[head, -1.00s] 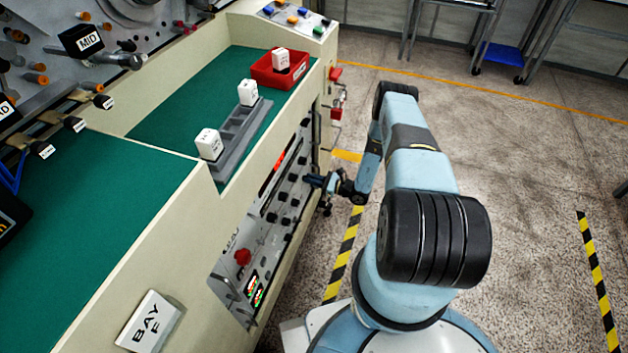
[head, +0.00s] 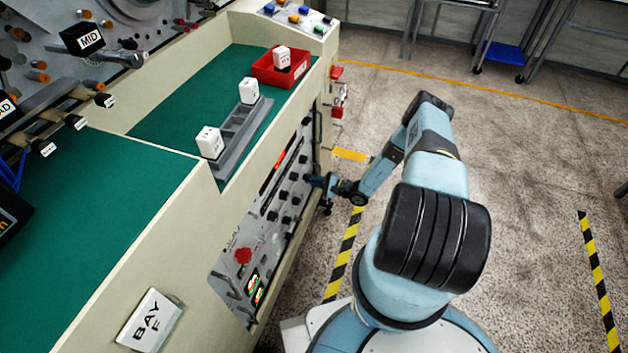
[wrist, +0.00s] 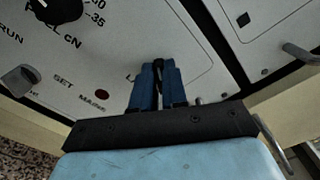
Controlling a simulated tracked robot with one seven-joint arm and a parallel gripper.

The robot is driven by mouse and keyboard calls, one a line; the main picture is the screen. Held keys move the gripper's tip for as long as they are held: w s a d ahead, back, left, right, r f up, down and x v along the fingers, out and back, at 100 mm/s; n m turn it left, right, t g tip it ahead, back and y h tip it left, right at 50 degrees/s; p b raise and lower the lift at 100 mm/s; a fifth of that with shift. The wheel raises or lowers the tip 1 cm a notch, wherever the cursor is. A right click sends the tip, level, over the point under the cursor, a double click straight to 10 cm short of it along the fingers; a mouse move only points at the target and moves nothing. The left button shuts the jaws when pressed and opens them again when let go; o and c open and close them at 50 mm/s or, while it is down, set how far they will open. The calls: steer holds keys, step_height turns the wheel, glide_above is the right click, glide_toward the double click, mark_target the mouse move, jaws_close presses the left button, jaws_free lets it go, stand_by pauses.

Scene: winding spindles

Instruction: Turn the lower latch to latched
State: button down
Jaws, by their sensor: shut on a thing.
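My gripper (head: 318,181) is at the right end of the grey control panel on the machine's front. In the wrist view its two blue fingers (wrist: 158,75) are shut on a small dark handle (wrist: 158,66), which I take to be the lower latch. The fingers cover most of it, so its turned position cannot be read. A printed label beginning with L is partly hidden beside the left finger.
Black knobs and a red knob (head: 243,255) line the panel. Red-tagged fittings (head: 337,73) stand at the cabinet's end.

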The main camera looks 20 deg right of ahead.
steer(key=n, duration=0.4)
steer(key=shift+s+a+f, duration=0.3)
steer(key=shift+s, duration=0.05)
steer(key=shift+f+n, duration=0.15)
steer(key=shift+n, duration=1.05)
steer(key=c, duration=1.5)
jaws_free()
steer(key=o, duration=0.3)
steer(key=shift+w+d, duration=0.1)
steer(key=shift+d, duration=0.05)
steer(key=shift+o, duration=0.2)
steer(key=shift+s+d, duration=0.25)
steer(key=shift+d, duration=0.3)
steer(key=v, duration=1.2)
steer(key=shift+s+d, duration=0.2)
